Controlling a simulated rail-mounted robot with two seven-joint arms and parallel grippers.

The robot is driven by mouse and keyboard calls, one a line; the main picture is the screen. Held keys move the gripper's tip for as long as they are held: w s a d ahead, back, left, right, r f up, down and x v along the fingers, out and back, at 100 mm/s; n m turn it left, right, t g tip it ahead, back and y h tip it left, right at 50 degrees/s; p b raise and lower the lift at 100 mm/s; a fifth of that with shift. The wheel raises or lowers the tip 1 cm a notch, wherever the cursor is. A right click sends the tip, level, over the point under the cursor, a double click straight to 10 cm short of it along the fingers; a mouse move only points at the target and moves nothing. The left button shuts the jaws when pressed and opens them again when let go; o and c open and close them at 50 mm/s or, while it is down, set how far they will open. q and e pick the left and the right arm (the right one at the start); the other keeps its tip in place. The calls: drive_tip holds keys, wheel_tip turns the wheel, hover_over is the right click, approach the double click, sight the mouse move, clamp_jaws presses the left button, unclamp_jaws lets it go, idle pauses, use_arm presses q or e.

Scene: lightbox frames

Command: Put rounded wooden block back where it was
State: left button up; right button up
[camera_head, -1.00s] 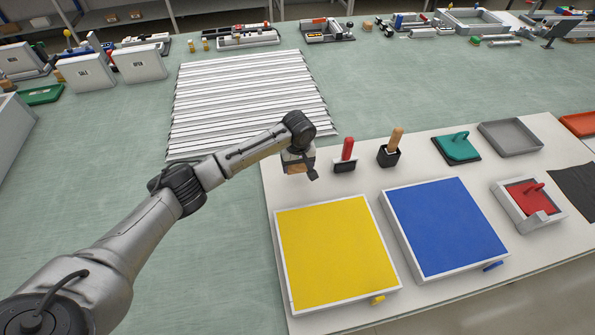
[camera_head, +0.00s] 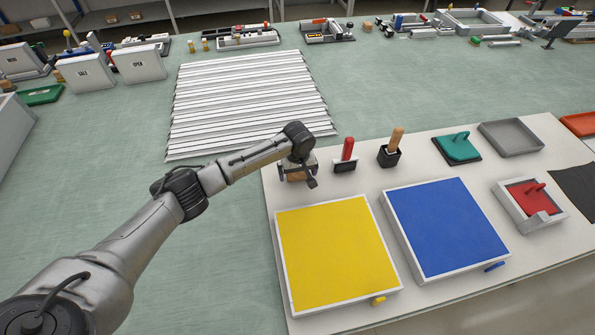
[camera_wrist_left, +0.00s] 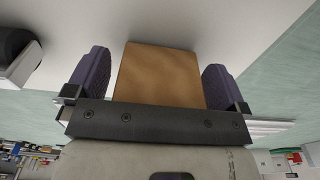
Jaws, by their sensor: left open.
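The rounded wooden block (camera_head: 296,176) is at the far left corner of the white board, beneath my left gripper (camera_head: 299,178). In the left wrist view the block (camera_wrist_left: 160,76) is a plain tan piece between the two purple finger pads of my left gripper (camera_wrist_left: 155,84). The fingers are open around it, with narrow gaps beside its sides toward its far end. The block appears to rest on the white board (camera_head: 360,180); its underside is hidden. My right gripper is not in view.
A red-handled tool (camera_head: 347,150) stands just right of the block, then a wooden-handled one in a black holder (camera_head: 388,157). A yellow panel (camera_head: 335,250) and a blue panel (camera_head: 445,227) lie in front. White slats (camera_head: 250,100) lie behind on the green table.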

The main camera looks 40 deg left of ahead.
use_arm(q)
drive_tip(key=shift+r, duration=0.1)
drive_tip(key=r, duration=0.3)
drive_tip(key=r+p, duration=0.1)
drive_tip(key=r, duration=0.6)
drive_tip(key=shift+s+d+r+p, duration=0.15)
drive_tip(key=shift+d+r+p, duration=0.1)
drive_tip(key=shift+p, duration=0.1)
drive_tip(key=shift+s+r, duration=0.1)
drive_tip(key=shift+r, duration=0.7)
